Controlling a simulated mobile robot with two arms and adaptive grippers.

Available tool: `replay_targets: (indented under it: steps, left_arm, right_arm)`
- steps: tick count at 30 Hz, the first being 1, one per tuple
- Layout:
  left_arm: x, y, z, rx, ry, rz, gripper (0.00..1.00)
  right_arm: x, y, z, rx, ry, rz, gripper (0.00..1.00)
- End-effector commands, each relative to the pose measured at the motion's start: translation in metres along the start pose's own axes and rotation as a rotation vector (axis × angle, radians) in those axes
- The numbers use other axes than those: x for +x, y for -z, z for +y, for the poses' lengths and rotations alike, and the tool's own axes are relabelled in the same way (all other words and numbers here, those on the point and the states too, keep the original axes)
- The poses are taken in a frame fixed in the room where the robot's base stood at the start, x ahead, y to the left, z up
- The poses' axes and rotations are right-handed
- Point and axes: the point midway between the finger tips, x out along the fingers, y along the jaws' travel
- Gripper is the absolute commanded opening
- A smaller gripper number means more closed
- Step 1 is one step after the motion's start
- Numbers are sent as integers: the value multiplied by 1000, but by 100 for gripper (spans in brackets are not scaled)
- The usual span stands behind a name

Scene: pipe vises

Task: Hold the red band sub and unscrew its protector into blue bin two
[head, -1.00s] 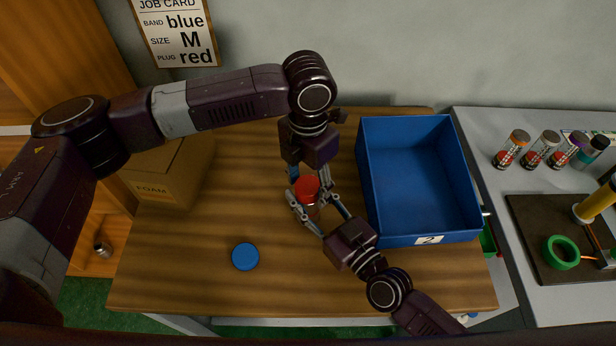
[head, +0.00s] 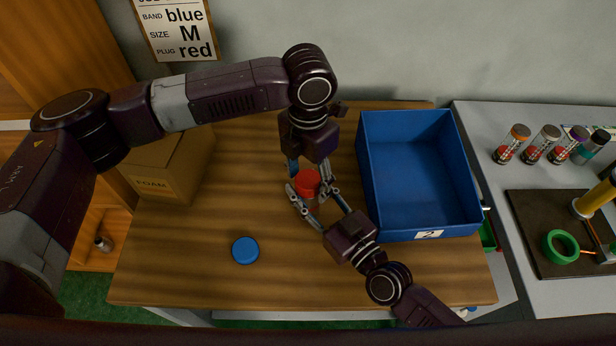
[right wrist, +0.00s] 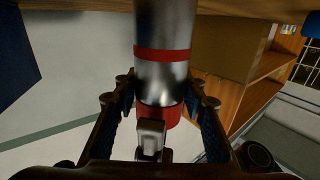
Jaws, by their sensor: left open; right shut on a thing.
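The red band sub (right wrist: 165,75) is a steel cylinder with a red ring, large in the right wrist view. Its red protector (head: 307,182) caps the end facing up in the head view; it also shows in the right wrist view (right wrist: 172,113). My right gripper (head: 312,204) is shut on the sub, with a finger on each side. My left gripper (head: 305,174) points down from above, open, its fingers around or beside the protector; contact is unclear. Blue bin two (head: 415,190), labelled 2, stands empty to the right. The sub's lower end is hidden in the head view.
A blue disc (head: 245,250) lies on the wooden table (head: 200,270) at the front. A foam box (head: 165,170) is at the left. Capped tubes (head: 545,143) and a dark board (head: 545,230) with a green ring are on the right bench.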

Motion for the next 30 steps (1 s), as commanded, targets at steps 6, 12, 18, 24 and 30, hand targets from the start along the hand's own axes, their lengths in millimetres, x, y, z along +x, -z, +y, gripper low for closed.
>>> replay_targets:
  steps: [6,12,18,24,30]
  left_arm:
    - [-15,-1,0,0,-1,-2,56]
    - [-41,-1,0,1,0,-2,56]
    - [-45,0,0,1,0,1,56]
    - [-45,0,0,1,0,0,56]
    - [-45,0,0,0,0,0,56]
  right_arm:
    - [0,1,0,0,0,1,0]
    - [0,0,0,0,0,1,0]
    - [0,1,0,0,0,1,0]
    - [0,0,0,0,0,1,54]
    - [0,0,0,0,0,1,59]
